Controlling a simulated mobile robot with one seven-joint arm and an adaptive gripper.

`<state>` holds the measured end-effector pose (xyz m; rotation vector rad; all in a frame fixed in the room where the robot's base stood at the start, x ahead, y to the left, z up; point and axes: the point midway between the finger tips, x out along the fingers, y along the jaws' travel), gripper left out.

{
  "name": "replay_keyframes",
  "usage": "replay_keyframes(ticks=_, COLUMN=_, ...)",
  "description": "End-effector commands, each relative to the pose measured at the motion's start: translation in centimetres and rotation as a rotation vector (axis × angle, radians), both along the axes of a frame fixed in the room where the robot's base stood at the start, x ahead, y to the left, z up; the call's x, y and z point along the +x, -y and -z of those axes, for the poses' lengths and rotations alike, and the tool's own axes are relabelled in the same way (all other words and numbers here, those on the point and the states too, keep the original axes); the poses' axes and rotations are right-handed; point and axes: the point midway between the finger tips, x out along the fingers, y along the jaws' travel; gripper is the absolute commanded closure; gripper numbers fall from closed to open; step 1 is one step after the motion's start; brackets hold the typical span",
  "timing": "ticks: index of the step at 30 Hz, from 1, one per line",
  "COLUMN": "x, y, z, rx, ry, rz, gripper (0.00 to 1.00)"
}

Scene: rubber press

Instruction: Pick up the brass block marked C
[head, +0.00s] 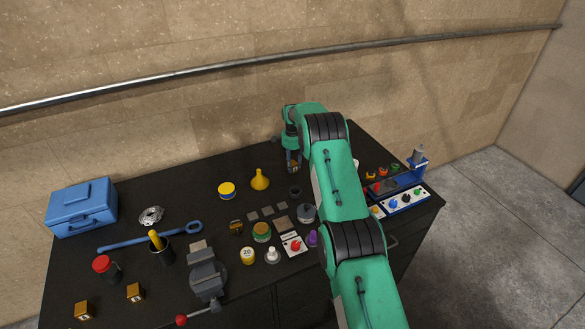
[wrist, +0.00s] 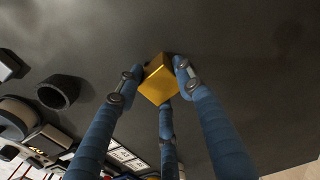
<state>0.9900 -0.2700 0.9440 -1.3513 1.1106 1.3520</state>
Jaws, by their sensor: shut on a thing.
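A brass block (wrist: 159,84) sits between the blue fingers of my gripper (wrist: 160,75) in the wrist view, and the fingers are shut on it. Its letter cannot be read there. In the head view my gripper (head: 292,158) is at the far side of the black table, with the small block (head: 294,168) at its fingertips. I cannot tell whether it touches the table. Other brass blocks stand at the front left (head: 84,310), beside it (head: 135,292), and near the middle (head: 236,228); I cannot read their marks surely.
A yellow funnel (head: 260,180) and a yellow-lidded tin (head: 227,190) stand left of my gripper. A dark ring (head: 295,191) lies just in front. A grey vise (head: 207,276) and blue toolbox (head: 82,207) are further left. A blue-and-white control panel (head: 404,199) is at the right.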

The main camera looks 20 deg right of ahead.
Motion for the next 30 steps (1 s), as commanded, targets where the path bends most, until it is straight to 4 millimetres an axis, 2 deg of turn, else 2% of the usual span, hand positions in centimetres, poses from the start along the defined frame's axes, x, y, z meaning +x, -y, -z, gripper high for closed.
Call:
replay_keyframes(ticks=14, x=0.1, y=0.0, z=-0.6, rx=-0.001, ry=0.002, rz=0.000, gripper=1.00)
replay_keyframes(ticks=19, x=0.1, y=0.0, z=-1.7, rx=-0.001, ry=0.002, rz=0.000, gripper=1.00)
replay_keyframes(ticks=25, x=0.2, y=0.0, z=-3.9, rx=-0.001, ry=0.003, rz=0.000, gripper=1.00)
replay_keyframes(ticks=30, x=-1.2, y=-0.3, z=-3.9, rx=0.000, ry=0.001, rz=0.000, gripper=1.00)
